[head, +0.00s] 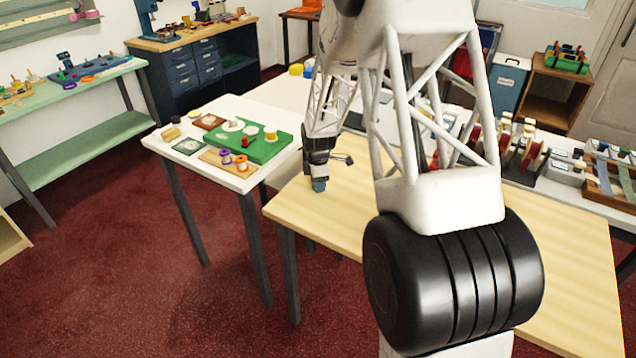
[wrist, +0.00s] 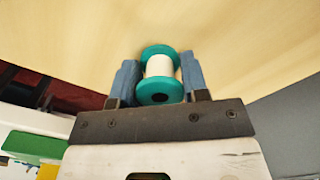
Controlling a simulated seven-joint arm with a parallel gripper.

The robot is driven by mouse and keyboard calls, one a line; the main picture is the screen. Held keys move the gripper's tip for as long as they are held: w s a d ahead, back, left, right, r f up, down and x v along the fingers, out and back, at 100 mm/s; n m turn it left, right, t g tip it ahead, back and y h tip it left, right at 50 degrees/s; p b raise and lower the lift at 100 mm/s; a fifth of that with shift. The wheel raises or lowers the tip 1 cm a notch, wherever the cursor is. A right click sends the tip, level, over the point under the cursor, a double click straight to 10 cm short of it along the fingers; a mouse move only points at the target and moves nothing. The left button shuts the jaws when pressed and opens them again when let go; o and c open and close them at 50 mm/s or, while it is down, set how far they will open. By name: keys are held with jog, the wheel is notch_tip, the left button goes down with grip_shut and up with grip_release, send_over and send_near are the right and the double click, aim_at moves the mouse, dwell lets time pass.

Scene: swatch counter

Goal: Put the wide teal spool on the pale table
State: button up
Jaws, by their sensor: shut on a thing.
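The teal spool (wrist: 158,88) has teal flanges and a pale wound middle. It sits between the two blue fingers of my gripper (wrist: 159,64) in the wrist view, and the fingers are shut on it. In the head view my gripper (head: 319,185) points down over the left part of the pale wood table (head: 345,215), low near its surface. The spool cannot be made out in the head view. Whether it touches the tabletop is not clear.
A white table (head: 225,175) at the left holds a green board (head: 262,148), small spools and other pieces. Racks and dark holders (head: 520,150) stand behind the pale table at the right. My arm hides the middle. The wood around my gripper is bare.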

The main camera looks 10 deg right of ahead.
jog(key=shift+f, duration=0.15)
jog(key=o, duration=0.9)
notch_tip(320, 180, up, 12)
dwell(0.7)
jog(key=shift+r, duration=0.2)
